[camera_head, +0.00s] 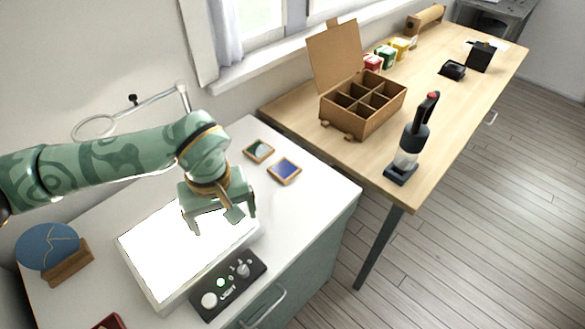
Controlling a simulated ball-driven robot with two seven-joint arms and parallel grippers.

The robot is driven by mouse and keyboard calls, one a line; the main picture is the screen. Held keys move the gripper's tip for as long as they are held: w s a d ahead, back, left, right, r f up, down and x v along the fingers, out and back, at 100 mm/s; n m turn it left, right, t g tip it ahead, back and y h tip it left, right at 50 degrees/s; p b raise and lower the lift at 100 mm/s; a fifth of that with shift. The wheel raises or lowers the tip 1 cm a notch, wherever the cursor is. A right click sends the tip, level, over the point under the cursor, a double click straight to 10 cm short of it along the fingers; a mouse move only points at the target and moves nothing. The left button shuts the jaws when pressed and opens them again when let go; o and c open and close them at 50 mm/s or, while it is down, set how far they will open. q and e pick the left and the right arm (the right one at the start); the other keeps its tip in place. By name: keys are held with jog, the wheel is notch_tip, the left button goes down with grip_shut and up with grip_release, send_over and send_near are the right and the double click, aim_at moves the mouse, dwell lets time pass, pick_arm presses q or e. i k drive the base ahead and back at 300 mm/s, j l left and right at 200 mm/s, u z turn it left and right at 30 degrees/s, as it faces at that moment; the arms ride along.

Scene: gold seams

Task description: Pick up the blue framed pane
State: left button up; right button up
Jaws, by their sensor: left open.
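The blue framed pane (284,170) lies flat on the white cabinet top, near its back right part. It has a wooden frame and nothing covers it. My left gripper (222,226) is open and empty, pointing down above the bright white light box (150,262). It is left of and nearer than the blue pane, apart from it. My right gripper is not in view.
A black control panel (228,284) with knobs sits in front of the light box. A blue disc (47,246) on a wooden stand is at left. A divided cardboard box (363,103) and a dark upright tool (411,140) stand on the wooden table (440,110).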

aim_at(284, 170)
jog(key=i+l+u, duration=0.25)
jog(key=l, duration=0.25)
jog(key=i+l+u, duration=0.2)
jog(key=l, duration=0.3)
jog(key=l+u, duration=0.25)
jog(key=l, duration=0.3)
jog(key=l+u, duration=0.2)
jog(key=l, duration=0.35)
jog(key=i, duration=0.1)
